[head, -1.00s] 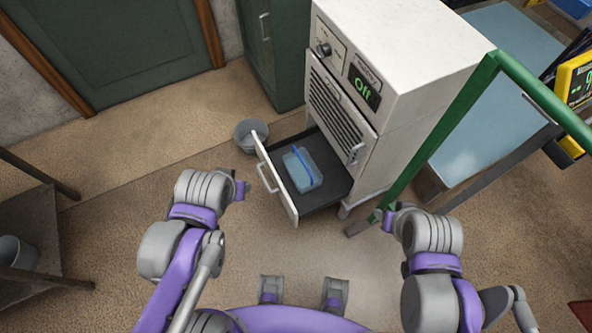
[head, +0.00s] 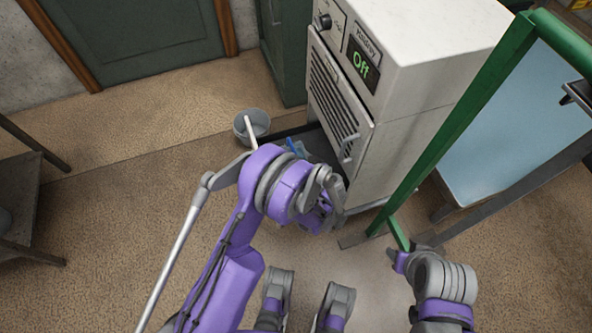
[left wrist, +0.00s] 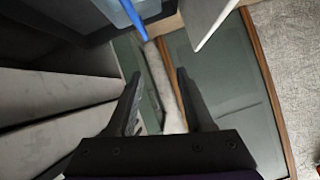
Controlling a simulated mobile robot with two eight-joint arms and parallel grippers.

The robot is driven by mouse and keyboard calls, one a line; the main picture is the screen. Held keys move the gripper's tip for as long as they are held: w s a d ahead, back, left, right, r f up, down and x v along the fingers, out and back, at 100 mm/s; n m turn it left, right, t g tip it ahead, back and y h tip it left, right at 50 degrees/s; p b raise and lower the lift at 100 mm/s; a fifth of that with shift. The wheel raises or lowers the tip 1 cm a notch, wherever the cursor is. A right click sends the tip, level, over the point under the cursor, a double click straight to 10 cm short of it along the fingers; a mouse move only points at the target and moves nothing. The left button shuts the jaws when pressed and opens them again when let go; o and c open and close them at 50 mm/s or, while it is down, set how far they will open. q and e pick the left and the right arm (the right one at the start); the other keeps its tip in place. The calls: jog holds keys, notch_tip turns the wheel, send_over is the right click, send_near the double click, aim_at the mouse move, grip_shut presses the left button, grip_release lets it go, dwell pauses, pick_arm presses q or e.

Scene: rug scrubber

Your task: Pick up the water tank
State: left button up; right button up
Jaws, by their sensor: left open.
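The water tank (head: 300,149) is a light blue, clear box with a blue handle, lying in the pulled-out drawer (head: 251,133) of the white machine. My left arm covers most of the tank and drawer in the head view. In the left wrist view the tank (left wrist: 107,12) and its blue handle (left wrist: 134,20) show at the top edge, beyond my fingertips.
The white machine (head: 420,50) shows "Off" on its display. A green frame (head: 450,130) with a light blue panel stands at right. Open carpet lies at left.

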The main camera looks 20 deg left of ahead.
pick_arm(q)
notch_tip(320, 180, down, 9)
jog(key=d+t+b, duration=0.2)
jog(key=d, duration=0.1)
jog(key=shift+n+y, duration=0.4)
jog(key=x, duration=0.3)
jog(key=b+x, duration=0.1)
jog(key=x, duration=0.3)
jog(key=a+x, duration=0.1)
jog(key=x, duration=0.2)
jog(key=shift+a+r, duration=0.15)
jog(key=shift+a, duration=0.05)
grip_shut()
pick_arm(e)
jog(key=f, duration=0.4)
jog(key=shift+w+f, duration=0.2)
jog(key=shift+f, duration=0.2)
pick_arm(q)
jog(key=shift+r, duration=0.1)
